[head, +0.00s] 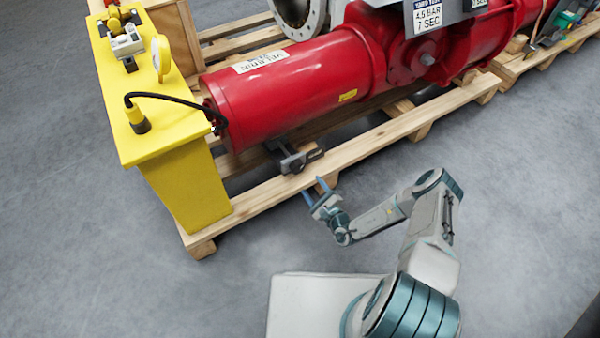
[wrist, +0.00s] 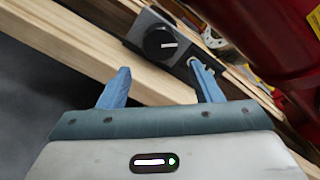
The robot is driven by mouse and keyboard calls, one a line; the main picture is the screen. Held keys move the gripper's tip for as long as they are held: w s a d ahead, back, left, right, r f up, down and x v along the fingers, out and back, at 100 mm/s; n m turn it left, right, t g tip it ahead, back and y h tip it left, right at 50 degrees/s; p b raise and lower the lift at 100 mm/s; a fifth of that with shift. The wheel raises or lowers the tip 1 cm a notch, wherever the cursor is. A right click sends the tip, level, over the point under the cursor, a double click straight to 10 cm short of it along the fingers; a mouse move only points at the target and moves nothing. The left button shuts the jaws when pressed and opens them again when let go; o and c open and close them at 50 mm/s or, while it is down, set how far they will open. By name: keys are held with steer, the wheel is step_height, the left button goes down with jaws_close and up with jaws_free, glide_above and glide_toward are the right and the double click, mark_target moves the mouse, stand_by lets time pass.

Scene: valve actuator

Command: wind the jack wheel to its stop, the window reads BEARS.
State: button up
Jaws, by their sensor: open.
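The jack (head: 293,162) is a grey block under the near end of the red actuator cylinder (head: 290,85), at the pallet's front edge. In the wrist view its dark round wheel (wrist: 159,43) faces me, with a short pale mark near its middle, roughly level. A window reading BEARS cannot be made out in either view. My gripper (head: 314,190) is open and empty, just in front of the pallet's front board. In the wrist view its two blue fingers (wrist: 158,80) point toward the jack, with the wheel beyond and between their tips, apart from them.
The wooden pallet (head: 385,147) carries the actuator; its front board runs close to my fingers. A yellow stand (head: 180,180) is at the left, with a black cable (head: 175,97) running to the cylinder's end. Tools (head: 560,25) lie at far right. The grey floor in front is clear.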

mark_target(299, 170)
steer(key=b+x, duration=0.2)
steer(key=x, duration=0.6)
steer(key=shift+a+f+b, duration=0.1)
steer(key=shift+b, duration=0.3)
steer(key=shift+w+a, duration=0.4)
steer(key=shift+w, duration=0.15)
steer(key=c, duration=0.7)
